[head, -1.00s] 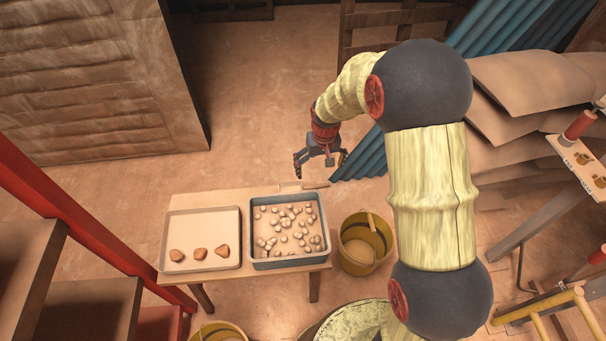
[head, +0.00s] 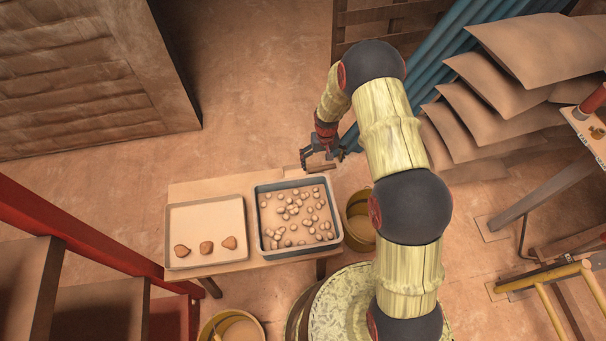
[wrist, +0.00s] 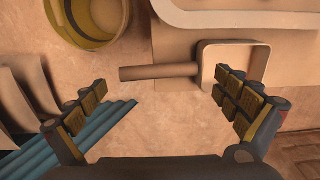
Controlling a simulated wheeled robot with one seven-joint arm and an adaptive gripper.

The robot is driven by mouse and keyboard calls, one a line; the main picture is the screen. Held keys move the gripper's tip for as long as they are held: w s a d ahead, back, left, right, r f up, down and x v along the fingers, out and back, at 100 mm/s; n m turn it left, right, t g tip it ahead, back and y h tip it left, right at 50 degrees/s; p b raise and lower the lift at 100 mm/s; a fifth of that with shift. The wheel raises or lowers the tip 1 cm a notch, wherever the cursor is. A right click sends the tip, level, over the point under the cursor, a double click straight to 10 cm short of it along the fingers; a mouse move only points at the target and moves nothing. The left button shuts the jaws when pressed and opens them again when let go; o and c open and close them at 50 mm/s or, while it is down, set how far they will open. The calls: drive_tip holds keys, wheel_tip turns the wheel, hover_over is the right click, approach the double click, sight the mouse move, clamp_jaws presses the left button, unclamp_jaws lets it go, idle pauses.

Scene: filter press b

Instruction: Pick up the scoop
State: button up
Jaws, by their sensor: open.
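The scoop (wrist: 160,72) lies at the far right corner of the small table (head: 185,192). In the wrist view its round brown handle sticks out past the table edge to the left, and its square, pale-rimmed head is at the right. My gripper is open and empty. In the wrist view my gripper (wrist: 160,84) has its fingers spread wide, one to the left of the handle's end and one by the scoop's head. Neither finger clearly touches the scoop.
A grey tray of pale pebbles (head: 259,226) and a light tray with three brown lumps (head: 180,215) stand on the table. A yellow bucket (head: 357,205) is on the floor at the table's right. Blue corrugated sheets (head: 440,75) lean behind my arm.

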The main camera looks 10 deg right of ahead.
sight(322, 167)
wheel_tip(322, 167, down, 4)
drive_tip(key=shift+s+a+f+b, duration=0.1)
drive_tip(key=shift+b, duration=0.55)
drive_tip(key=shift+c, duration=1.3)
drive_tip(key=c, duration=0.7)
drive_tip(key=shift+r, duration=0.2)
wheel_tip(322, 167, up, 10)
drive_tip(key=p, duration=0.3)
